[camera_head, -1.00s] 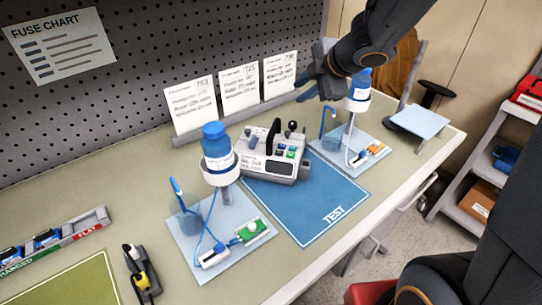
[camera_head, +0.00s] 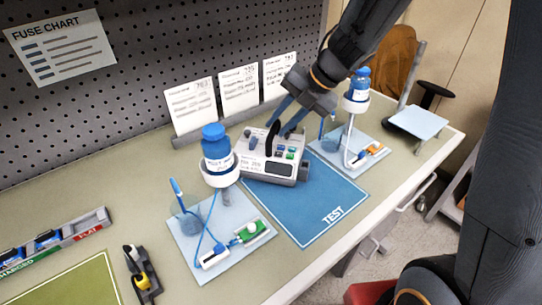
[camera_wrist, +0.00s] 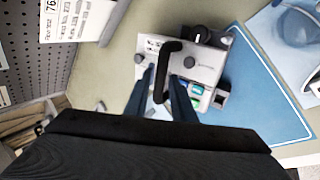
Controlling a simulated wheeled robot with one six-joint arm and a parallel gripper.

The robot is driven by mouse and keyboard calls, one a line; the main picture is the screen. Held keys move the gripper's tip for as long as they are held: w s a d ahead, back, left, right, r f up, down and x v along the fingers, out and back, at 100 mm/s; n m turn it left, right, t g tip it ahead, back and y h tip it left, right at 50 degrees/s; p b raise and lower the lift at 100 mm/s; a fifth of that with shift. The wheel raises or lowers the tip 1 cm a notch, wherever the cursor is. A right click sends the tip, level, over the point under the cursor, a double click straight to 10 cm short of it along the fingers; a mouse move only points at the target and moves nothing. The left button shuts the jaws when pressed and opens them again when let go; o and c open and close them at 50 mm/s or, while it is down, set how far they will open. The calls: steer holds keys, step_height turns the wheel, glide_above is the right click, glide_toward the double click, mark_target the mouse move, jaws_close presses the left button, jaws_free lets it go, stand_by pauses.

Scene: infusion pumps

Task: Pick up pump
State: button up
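The pump (camera_head: 262,164) is a pale grey box with a black handle (camera_head: 271,139), coloured buttons and a dark screen. It stands at the back of the blue TEST mat (camera_head: 318,202). My gripper (camera_head: 284,118) is just above the pump's top, its two blue fingers apart. In the wrist view, the pump (camera_wrist: 206,66) lies below the fingers, and its black handle (camera_wrist: 166,72) shows between the open fingertips (camera_wrist: 162,84). I cannot tell whether either finger touches the handle.
Bottle stands are on both sides of the pump, with blue bottles at left (camera_head: 216,147) and right (camera_head: 360,84). Cards (camera_head: 240,90) stand behind it against the pegboard. A battery rack (camera_head: 62,238) is at far left. The mat's front is clear.

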mark_target(275, 128)
steer(key=shift+x, duration=1.7)
steer(key=shift+w+d, duration=0.1)
jaws_close()
